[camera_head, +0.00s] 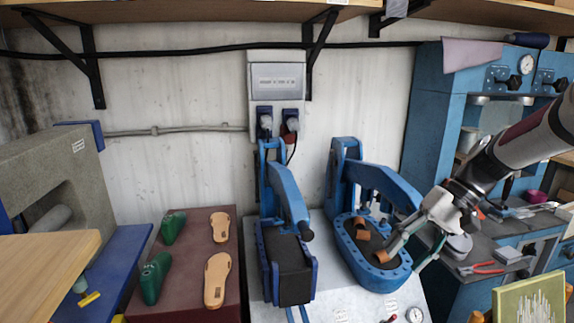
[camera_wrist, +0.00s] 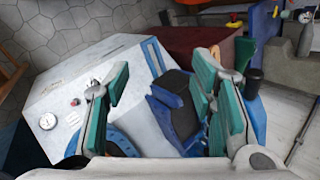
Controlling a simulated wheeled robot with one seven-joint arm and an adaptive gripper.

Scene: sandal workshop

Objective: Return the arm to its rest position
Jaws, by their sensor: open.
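My gripper (camera_head: 416,240) is at the right in the head view, in front of the right blue press (camera_head: 398,188) and overlapping its oval bed. In the wrist view my gripper (camera_wrist: 163,78) has its two teal-padded fingers spread wide, with nothing held between them. Small brown pieces (camera_head: 362,235) lie in the oval bed; part of the bed is hidden behind my gripper. My arm reaches in from the right edge.
A second blue press (camera_head: 287,270) stands to the left. Two tan soles (camera_head: 217,280) and two green lasts (camera_head: 155,278) lie on a dark red surface. A blue cabinet (camera_head: 422,110) stands behind my arm. Wooden shelves (camera_head: 180,12) run overhead.

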